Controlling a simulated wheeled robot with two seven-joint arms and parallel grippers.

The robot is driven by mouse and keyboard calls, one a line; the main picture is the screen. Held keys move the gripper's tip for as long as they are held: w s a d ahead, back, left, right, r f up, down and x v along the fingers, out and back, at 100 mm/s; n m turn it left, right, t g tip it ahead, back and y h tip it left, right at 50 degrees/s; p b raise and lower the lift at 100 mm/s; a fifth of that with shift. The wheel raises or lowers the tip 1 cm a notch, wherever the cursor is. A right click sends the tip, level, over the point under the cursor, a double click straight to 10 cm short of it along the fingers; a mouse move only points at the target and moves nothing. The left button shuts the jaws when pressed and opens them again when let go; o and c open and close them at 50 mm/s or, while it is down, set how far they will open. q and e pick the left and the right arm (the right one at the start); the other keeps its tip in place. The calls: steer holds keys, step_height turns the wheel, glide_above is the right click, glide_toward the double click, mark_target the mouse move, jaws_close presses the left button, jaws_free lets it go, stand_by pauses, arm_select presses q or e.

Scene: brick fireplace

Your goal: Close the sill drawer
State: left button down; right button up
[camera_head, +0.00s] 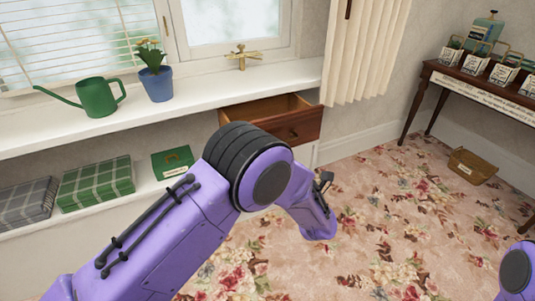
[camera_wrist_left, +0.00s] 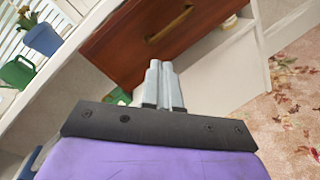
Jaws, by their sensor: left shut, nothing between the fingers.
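The wooden sill drawer (camera_head: 300,128) sticks out, open, from under the white window sill; its empty-looking inside shows from above. In the left wrist view its reddish-brown front (camera_wrist_left: 125,45) with a slot-like brass handle (camera_wrist_left: 168,25) fills the top. My left gripper (camera_wrist_left: 164,75) is shut and empty, its pale fingertips pointing at the lower edge of the drawer front. I cannot tell whether they touch it. In the head view my left arm crosses in front of the drawer's lower left, and its fingers are not clearly visible. My right gripper is out of view.
On the sill (camera_head: 200,100) stand a green watering can (camera_head: 97,97) and a blue flowerpot (camera_head: 157,84). A side table (camera_head: 470,85) stands right; the carpet between is largely clear.

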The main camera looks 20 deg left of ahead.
mark_target(270, 123)
arm_select(q)
steer(key=w+a+r+n+g+y, duration=0.2)
steer(key=w+a+n, duration=0.6)
steer(key=a+n, duration=0.3)
steer(key=shift+w+a+r+n+y, duration=0.15)
steer(key=shift+w+a+n+y, duration=0.2)
steer(key=shift+a, duration=0.2)
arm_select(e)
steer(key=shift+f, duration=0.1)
